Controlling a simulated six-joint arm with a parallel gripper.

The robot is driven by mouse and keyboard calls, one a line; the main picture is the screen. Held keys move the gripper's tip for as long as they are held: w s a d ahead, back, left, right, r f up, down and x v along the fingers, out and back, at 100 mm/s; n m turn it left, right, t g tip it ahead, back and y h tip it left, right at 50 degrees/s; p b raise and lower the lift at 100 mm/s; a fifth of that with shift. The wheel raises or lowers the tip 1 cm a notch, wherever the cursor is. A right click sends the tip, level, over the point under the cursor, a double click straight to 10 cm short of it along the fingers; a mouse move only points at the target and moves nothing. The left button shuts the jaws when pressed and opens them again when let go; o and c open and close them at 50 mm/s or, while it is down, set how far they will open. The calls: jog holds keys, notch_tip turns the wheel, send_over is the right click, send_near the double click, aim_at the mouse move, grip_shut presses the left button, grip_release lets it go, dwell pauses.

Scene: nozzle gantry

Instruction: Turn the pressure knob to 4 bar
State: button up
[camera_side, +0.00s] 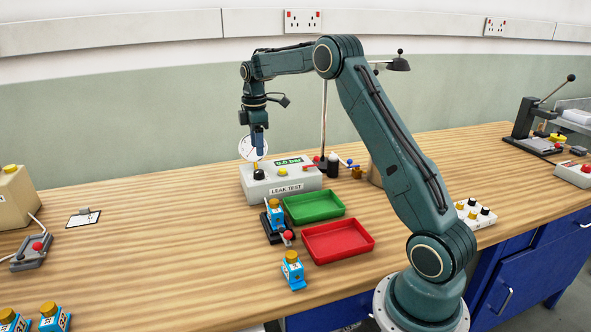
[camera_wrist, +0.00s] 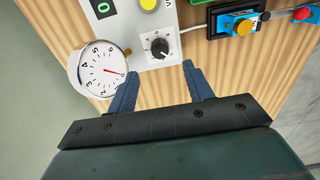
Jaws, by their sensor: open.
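The leak-test box (camera_side: 285,184) is light grey and stands on the bench; its display (camera_side: 288,161) reads 0.0 bar. The black pressure knob (camera_side: 259,175) is on its top at the left. In the wrist view the knob (camera_wrist: 159,46) has a white pointer mark and a ring of scale marks; the exact setting is too small to read. The round white gauge (camera_wrist: 102,72) has its red needle near 0. My gripper (camera_side: 259,151) points down above the knob. In the wrist view my gripper (camera_wrist: 159,70) is open and empty, its fingers short of the knob and apart from it.
A green tray (camera_side: 314,218) and a red tray (camera_side: 372,243) lie in front of the box. A blue valve in a fixture (camera_side: 274,222) stands left of them. A yellow button (camera_wrist: 149,4) is close to the knob.

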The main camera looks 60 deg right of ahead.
aim_at(259, 171)
notch_tip(259, 171, down, 8)
jog(key=shift+f, duration=0.15)
dwell(0.3)
jog(key=c, duration=1)
